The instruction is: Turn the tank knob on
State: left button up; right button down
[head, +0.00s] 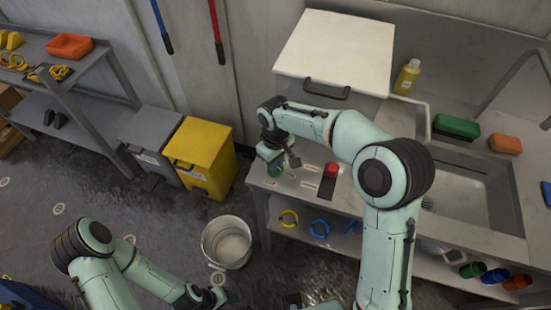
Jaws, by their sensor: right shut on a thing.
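A large pale box with a white lid (335,48) and a dark front handle stands on the counter; it may be the tank. My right gripper (277,160) points down in front of it, at the counter's left end. It is shut on a small green thing (275,170), mostly hidden by the fingers; I cannot tell whether this is the knob. A red block-like piece (331,169) on a dark strip lies on the counter to the right of the gripper. My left gripper (216,293) is low in the picture, away from the counter; its jaws are unclear.
A grey bucket (227,242) stands on the floor by the counter. A yellow bin (201,150) and a grey bin (150,135) stand by the wall. The sink (465,190), a yellow bottle (406,77), a green sponge (456,127) and an orange one (505,144) are right.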

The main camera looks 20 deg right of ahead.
pick_arm(q)
jog(key=w+r+p, duration=0.1)
jog(key=w+r, duration=0.1)
jog(key=shift+r+p, duration=0.35)
jog(key=shift+p, duration=0.05)
pick_arm(e)
jog(key=n, duration=0.5)
jog(key=shift+n, duration=0.4)
jog(key=c, duration=1.1)
grip_release()
pick_arm(q)
jog(key=shift+w+r+p, duration=0.75)
jog(key=shift+w+r, duration=0.2)
jog(key=shift+r, duration=0.05)
pick_arm(e)
notch_tip(320, 180, up, 13)
jog(key=shift+r, duration=0.2)
